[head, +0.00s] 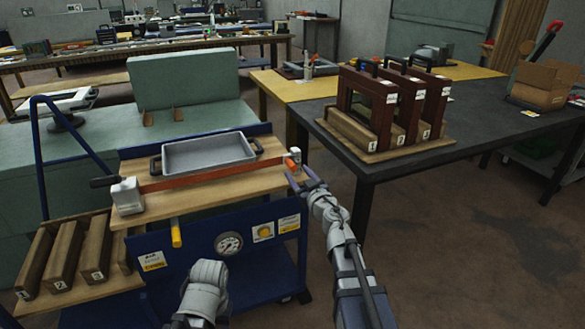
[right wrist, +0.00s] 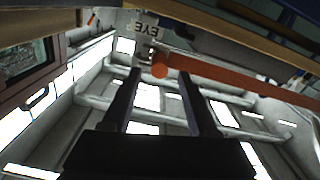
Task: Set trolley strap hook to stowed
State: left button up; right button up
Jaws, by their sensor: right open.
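The trolley (head: 200,262) is blue with a wooden top. An orange strap (head: 215,174) runs over the top, in front of a grey tray (head: 208,153), from a pale buckle block (head: 127,196) to a hook end (head: 291,161) at the right edge. The right wrist view shows the strap (right wrist: 235,80) reaching a round orange knob (right wrist: 160,71) by a plate marked EYE (right wrist: 146,31). My right gripper (head: 303,181) is open and empty just by the hook end. The knob appears between its fingertips (right wrist: 158,74); contact cannot be told. Only part of my left arm shows.
Wooden blocks (head: 66,253) lie on the trolley's left shelf. A dark table (head: 400,160) with red-brown frames (head: 415,100) stands to the right. A green-grey bench (head: 195,118) is behind the trolley. Open floor (head: 470,260) lies at the right front.

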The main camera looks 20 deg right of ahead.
aim_at(291, 164)
jog(key=w, duration=0.5)
jog(key=shift+a, duration=0.3)
grip_shut()
dwell(1.0)
